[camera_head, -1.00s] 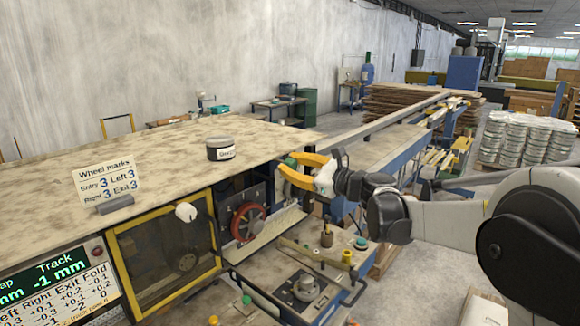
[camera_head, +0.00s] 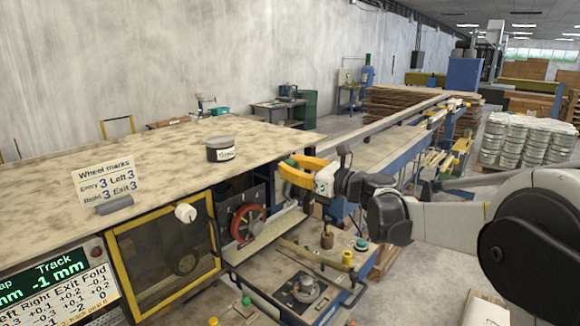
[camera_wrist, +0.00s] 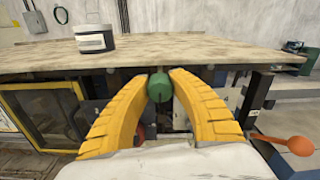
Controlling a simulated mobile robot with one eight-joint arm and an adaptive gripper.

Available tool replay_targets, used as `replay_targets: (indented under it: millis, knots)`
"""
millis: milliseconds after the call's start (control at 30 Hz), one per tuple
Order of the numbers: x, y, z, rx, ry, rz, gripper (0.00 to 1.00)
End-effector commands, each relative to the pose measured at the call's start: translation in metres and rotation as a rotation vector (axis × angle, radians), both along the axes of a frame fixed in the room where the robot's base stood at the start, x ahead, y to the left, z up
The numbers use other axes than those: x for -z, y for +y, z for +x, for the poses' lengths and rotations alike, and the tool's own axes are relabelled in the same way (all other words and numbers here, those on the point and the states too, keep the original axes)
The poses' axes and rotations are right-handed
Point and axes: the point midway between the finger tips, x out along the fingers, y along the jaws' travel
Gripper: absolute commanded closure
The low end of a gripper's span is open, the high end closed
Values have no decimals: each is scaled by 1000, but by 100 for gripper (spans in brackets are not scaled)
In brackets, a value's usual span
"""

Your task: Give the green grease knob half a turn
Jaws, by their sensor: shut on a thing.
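The green grease knob (camera_wrist: 159,88) shows in the wrist view as a small rounded green cap just under the table's front edge. It sits between the yellow fingertips of my gripper (camera_wrist: 160,80), which are closed on it from both sides. In the head view my gripper (camera_head: 285,170) is at the right end of the machine, beside the table's edge. There the fingers hide the knob.
A labelled dark tub (camera_head: 220,149) and a wheel marks card (camera_head: 107,186) stand on the tabletop (camera_head: 150,150). Below are a red handwheel (camera_head: 248,222) and a yellow-framed guard door (camera_head: 113,262). An orange ball-ended lever (camera_wrist: 300,146) is right of my gripper.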

Motion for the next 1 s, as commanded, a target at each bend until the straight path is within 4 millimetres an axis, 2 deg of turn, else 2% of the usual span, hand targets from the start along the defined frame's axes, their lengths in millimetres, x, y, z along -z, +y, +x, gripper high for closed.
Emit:
replay_targets:
  millis: [33,100,133,400,533,1000]
  knots:
    - [0,0,0,0,-1,1,72]
    - [0,0,0,0,-1,1,51]
    - [0,0,0,0,-1,1,50]
    - [0,0,0,0,-1,-1,50]
    - [0,-9,-6,2,-1,0,50]
    - [0,-83,-64,2,0,0,50]
